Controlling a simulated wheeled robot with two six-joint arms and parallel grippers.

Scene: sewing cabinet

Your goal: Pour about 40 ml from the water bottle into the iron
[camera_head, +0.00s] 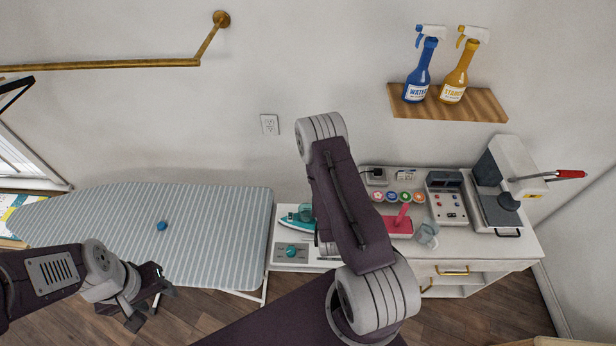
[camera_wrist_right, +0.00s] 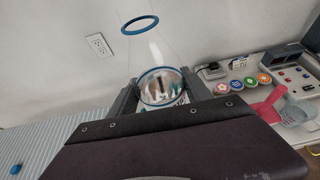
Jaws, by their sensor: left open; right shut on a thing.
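The water bottle (camera_wrist_right: 158,55) is clear, with blue rings, and sits between the fingers of my right gripper (camera_wrist_right: 162,93) in the right wrist view. Its open mouth faces up in that picture; its water level is unclear. In the head view my right arm hides most of the bottle and that gripper. The teal and white iron (camera_head: 296,219) is on the white cabinet top, just left of my right arm, partly hidden. A blue cap (camera_head: 162,226) lies on the ironing board. My left gripper (camera_head: 150,306) is open and empty in front of the board.
The striped ironing board (camera_head: 220,215) is otherwise bare. A wall shelf (camera_head: 400,103) holds spray bottles labelled WATER (camera_head: 420,72) and STARCH (camera_head: 459,75).

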